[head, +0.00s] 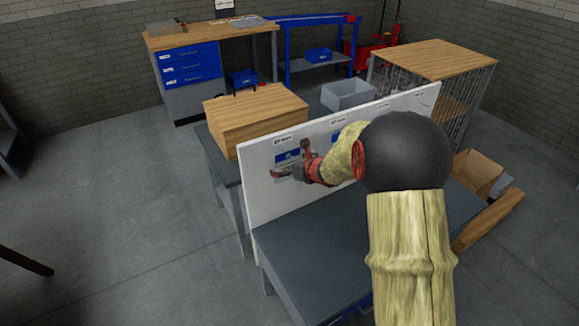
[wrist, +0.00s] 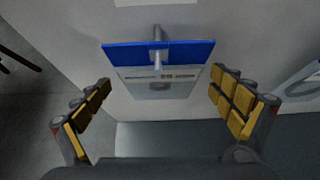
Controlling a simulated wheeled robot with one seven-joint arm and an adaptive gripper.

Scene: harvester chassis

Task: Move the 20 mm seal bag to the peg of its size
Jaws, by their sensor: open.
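A clear seal bag with a blue header (wrist: 158,56) hangs from a metal peg (wrist: 157,36) on the white board, ahead of my gripper in the wrist view. Its blue header also shows in the head view (head: 287,156), partly behind my gripper. My gripper (wrist: 160,112) is open, its yellow-padded fingers spread to either side of and below the bag, apart from it. In the head view my gripper (head: 289,170) is at the left part of the board. Another bag (wrist: 302,84) shows at the right edge of the wrist view. The size print is too small to read.
The white pegboard (head: 258,205) stands upright on a grey table (head: 310,262) with a clear top in front. Labels line the board's upper part. A wooden box (head: 255,118) and a grey bin (head: 349,95) are behind it. Cardboard boxes (head: 478,172) stand at the right.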

